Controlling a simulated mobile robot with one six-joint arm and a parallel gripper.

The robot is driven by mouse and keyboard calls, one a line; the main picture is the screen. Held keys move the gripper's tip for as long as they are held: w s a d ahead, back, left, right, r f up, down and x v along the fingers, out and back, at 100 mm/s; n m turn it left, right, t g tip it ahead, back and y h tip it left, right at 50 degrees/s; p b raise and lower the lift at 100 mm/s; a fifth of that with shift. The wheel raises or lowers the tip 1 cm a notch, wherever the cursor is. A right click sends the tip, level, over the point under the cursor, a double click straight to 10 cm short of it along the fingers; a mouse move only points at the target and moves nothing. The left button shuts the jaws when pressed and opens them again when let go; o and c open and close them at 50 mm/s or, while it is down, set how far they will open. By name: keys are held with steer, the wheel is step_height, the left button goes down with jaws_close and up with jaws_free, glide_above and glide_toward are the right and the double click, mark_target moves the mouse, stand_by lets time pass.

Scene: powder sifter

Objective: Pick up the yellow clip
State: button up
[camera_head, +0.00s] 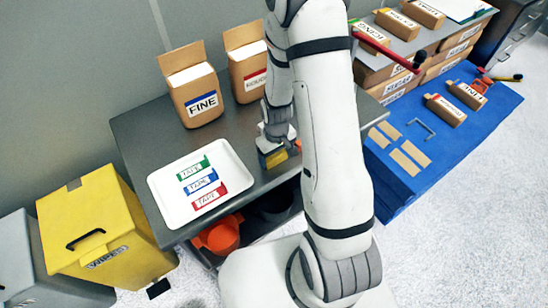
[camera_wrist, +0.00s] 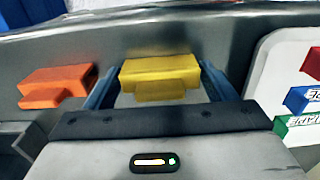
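The yellow clip (camera_wrist: 160,75) lies between the two blue fingers of my gripper (camera_wrist: 160,72) in the wrist view, with a finger close along each side. The fingers stand wide apart, about the clip's width; I cannot tell whether they press on it. In the head view my gripper (camera_head: 274,146) points down at the grey table (camera_head: 147,131), and the yellow clip (camera_head: 277,158) shows at its tip, partly hidden by the gripper and arm. I cannot tell if the clip touches the table.
An orange clip (camera_wrist: 55,86) lies left of the yellow one in the wrist view. A white tray (camera_head: 169,211) holds green, blue and red tape pieces. Cardboard boxes (camera_head: 193,95) stand along the back of the table. A yellow bin (camera_head: 100,226) stands at left.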

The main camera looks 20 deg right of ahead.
steer(key=c, duration=0.6)
steer(key=shift+o, duration=0.2)
